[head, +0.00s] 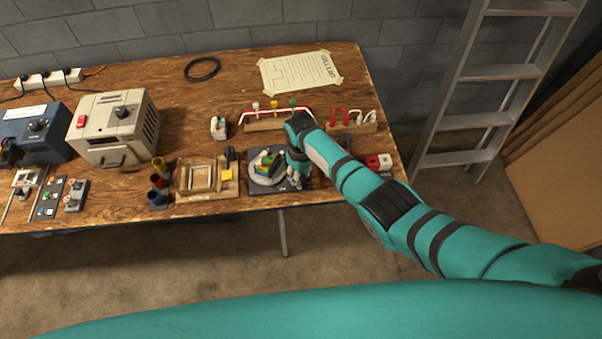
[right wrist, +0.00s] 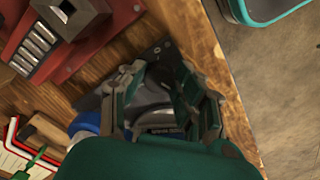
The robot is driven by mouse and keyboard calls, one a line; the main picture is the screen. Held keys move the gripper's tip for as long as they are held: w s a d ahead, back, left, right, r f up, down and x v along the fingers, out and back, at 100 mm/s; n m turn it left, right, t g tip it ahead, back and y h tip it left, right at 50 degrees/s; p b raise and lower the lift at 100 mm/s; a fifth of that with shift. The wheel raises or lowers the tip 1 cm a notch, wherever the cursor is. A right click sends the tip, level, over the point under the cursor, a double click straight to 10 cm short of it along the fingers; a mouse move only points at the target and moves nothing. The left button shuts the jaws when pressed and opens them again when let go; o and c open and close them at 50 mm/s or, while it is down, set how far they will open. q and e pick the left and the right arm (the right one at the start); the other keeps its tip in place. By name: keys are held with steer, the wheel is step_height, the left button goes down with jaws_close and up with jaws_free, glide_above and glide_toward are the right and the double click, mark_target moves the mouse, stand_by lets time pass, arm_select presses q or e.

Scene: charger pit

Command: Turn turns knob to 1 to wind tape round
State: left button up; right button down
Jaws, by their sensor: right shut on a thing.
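A dark base plate (head: 259,185) near the front edge of the bench carries a round grey disc (head: 266,178) with blue, yellow and green parts (head: 266,160) on it. My right gripper (head: 297,178) reaches down at the right side of this plate. In the right wrist view its two fingers (right wrist: 160,105) close over a grey round part (right wrist: 150,117) above the plate, which appears to be the turns knob. The fingers and the gripper body hide most of it, so its pointer and scale cannot be read. A blue part (right wrist: 85,126) shows beside the fingers. My left gripper is not in view.
A red device (right wrist: 38,45) stands close beside the gripper, partly behind my arm in the head view. A tool rack (head: 265,125) stands behind. A wooden frame tray (head: 205,193) lies to the left. A ladder (head: 470,120) stands right of the bench.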

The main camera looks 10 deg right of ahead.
steer(key=shift+w+m, duration=0.1)
steer(key=shift+m, duration=0.2)
steer(key=c, duration=0.9)
jaws_free()
steer(key=shift+c, duration=0.2)
steer(key=shift+r, duration=0.1)
step_height(320, 180, up, 12)
